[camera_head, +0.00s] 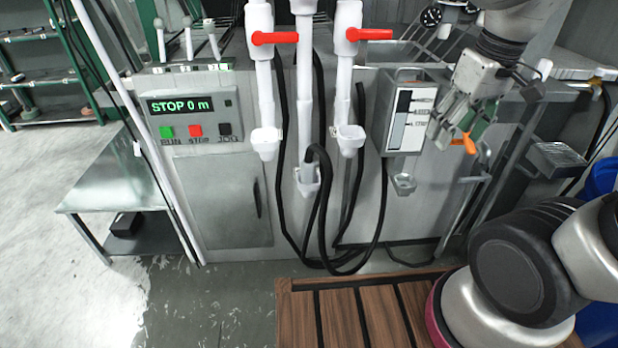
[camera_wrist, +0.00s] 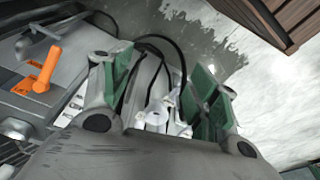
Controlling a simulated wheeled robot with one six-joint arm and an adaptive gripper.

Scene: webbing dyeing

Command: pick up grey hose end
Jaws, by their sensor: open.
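Several black hoses hang in front of the grey machine. One loops up to a small grey fitting (camera_head: 308,181) at the foot of the middle white pipe, which looks like the grey hose end; I cannot tell for certain. My gripper (camera_head: 457,128) is open and empty, with green finger pads, raised to the right of the white panel box and well apart from that fitting. In the wrist view the open fingers of my gripper (camera_wrist: 162,88) frame white and grey parts that are small and unclear, with a black hose (camera_wrist: 178,55) curving behind them.
White pipes with red handles (camera_head: 275,38) stand in front of the machine. The panel box (camera_head: 404,112) has a grey cup (camera_head: 404,184) below it. An orange lever (camera_wrist: 45,70) is close to my gripper. A slatted wooden platform (camera_head: 340,318) lies on the floor; a metal table (camera_head: 125,180) stands left.

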